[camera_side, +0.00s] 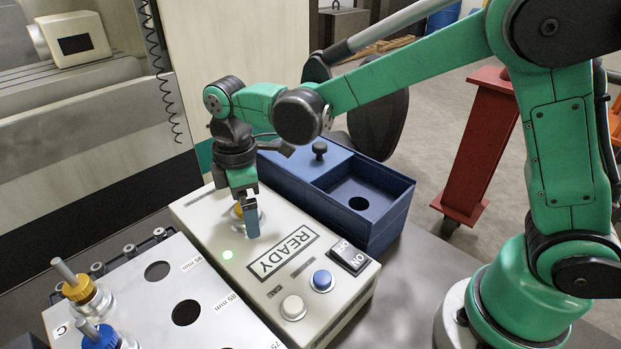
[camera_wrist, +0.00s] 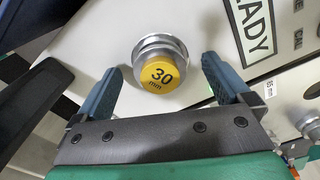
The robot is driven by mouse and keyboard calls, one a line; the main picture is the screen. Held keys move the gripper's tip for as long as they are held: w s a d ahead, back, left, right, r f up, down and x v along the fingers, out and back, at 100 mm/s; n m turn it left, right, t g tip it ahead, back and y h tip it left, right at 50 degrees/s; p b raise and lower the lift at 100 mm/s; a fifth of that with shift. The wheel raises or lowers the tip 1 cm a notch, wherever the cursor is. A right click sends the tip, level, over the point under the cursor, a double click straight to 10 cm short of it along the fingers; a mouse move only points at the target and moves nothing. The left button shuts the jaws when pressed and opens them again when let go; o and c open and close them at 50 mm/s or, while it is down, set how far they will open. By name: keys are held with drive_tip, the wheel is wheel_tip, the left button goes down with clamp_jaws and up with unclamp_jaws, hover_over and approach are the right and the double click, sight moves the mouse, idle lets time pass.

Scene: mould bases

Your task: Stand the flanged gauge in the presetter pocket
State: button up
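The flanged gauge (camera_wrist: 160,72) has a yellow top marked "30 mm" and a silver flange. It stands upright on the cream presetter (camera_side: 208,205), and its lower end is hidden. In the side view the gauge (camera_side: 239,211) is partly covered by my gripper (camera_side: 251,222). In the wrist view my gripper (camera_wrist: 161,67) is open, with one blue finger on each side of the gauge and a visible gap to each. The presetter bears a READY label and a lit green lamp (camera_side: 227,254).
A blue box (camera_side: 385,215) with a knobbed lid stands behind the presetter. A blue button (camera_side: 322,280) and switch (camera_side: 348,257) are on the presetter.

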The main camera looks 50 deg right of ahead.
drive_tip(key=shift+r, duration=2.8)
drive_tip(key=shift+c, duration=0.2)
